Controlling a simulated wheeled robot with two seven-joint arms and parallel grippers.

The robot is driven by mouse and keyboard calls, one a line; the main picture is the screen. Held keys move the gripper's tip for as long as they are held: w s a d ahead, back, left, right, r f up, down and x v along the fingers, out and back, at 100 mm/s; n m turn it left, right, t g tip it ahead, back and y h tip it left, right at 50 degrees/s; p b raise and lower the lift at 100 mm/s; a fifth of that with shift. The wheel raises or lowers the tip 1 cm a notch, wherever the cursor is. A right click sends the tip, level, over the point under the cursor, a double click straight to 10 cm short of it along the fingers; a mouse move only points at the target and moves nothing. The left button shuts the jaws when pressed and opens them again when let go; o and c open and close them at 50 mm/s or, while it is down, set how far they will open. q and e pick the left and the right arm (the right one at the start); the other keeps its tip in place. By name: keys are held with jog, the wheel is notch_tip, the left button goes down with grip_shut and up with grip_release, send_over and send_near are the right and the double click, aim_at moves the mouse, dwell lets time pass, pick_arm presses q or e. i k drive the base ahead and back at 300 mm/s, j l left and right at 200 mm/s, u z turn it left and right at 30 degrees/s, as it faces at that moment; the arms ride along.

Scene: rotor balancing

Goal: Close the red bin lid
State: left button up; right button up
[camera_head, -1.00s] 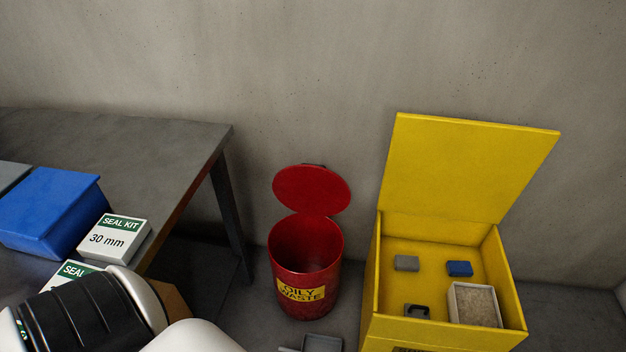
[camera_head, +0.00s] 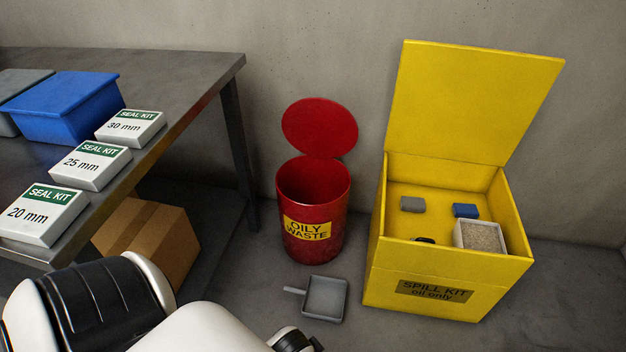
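The red bin (camera_head: 330,246) stands on the floor against the wall, with a yellow "OILY WASTE" label on its front. Its round red lid (camera_head: 319,127) is open, standing up at the back rim. The bin's inside looks dark and empty as far as I can see. My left arm comes in from the bottom left, its white and black links in front of the table; its gripper is out of the frame or hidden. My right gripper is not in view.
A yellow spill kit box (camera_head: 448,282), lid up, stands right of the bin. A grey dustpan (camera_head: 324,298) lies on the floor in front of the bin. A table (camera_head: 187,72) with seal kit boxes (camera_head: 90,164) and a blue bin (camera_head: 66,108) is at left, a cardboard box (camera_head: 160,240) beneath.

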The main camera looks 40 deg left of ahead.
aim_at(320, 128)
jog(key=u, duration=1.3)
